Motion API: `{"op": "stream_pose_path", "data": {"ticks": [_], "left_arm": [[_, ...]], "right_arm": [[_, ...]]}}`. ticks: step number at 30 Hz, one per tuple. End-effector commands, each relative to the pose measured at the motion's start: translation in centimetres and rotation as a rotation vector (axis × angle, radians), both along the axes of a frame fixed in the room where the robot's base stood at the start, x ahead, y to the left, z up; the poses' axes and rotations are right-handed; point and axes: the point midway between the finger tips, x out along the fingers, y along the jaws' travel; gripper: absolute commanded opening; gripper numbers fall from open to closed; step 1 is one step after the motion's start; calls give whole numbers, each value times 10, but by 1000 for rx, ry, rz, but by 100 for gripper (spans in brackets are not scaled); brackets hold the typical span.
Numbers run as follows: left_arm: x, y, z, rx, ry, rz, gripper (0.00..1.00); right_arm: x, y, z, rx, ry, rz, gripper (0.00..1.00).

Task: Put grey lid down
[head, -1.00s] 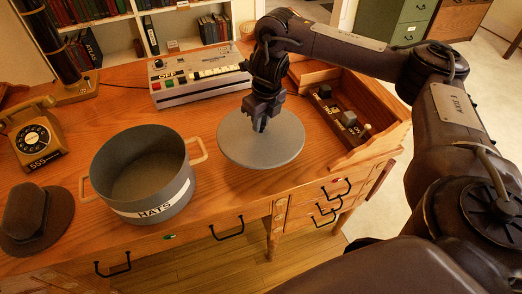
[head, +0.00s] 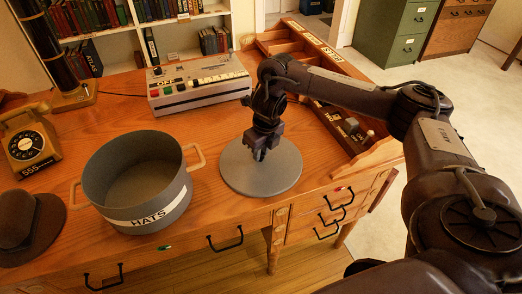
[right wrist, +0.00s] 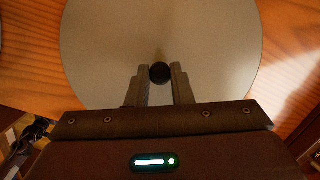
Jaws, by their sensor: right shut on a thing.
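The grey lid (head: 285,175) is a flat round disc at the desk's front, right of the pot. It looks level and at or very near the desk top; I cannot tell whether it touches. My right gripper (head: 260,154) is above its middle, pointing down. In the right wrist view the fingers (right wrist: 160,82) are shut on the lid's dark round knob (right wrist: 160,72), with the grey disc (right wrist: 110,50) spread beneath. The grey pot (head: 130,180) labelled HATS stands open and uncovered to the left. My left gripper is not in view.
A brown hat (head: 30,225) lies left of the pot, with a yellow telephone (head: 30,145) behind it. A grey device with buttons (head: 200,85) stands behind the lid. A wooden compartment tray (head: 355,150) is close on the right. The desk's front edge is near.

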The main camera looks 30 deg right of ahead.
Motion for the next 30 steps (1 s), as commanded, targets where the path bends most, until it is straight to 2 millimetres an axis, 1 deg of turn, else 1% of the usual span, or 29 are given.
{"op": "stream_pose_path", "data": {"ticks": [1,2,6,14,17,20,23,24,30], "left_arm": [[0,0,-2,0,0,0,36],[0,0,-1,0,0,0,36],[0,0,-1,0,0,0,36],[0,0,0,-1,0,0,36],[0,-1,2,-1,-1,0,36],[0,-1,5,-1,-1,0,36],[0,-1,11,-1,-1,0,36],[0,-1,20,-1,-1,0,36],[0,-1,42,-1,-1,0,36]], "right_arm": [[0,0,-3,0,1,0,0],[0,0,-2,0,0,0,24],[0,0,-2,0,0,0,42],[0,0,-1,0,0,0,42],[0,0,5,0,-1,0,42],[-1,0,19,2,-4,0,42],[-4,-1,40,0,-5,1,42],[-5,-1,53,-1,-6,1,42],[-11,-2,95,0,-5,2,42]]}}
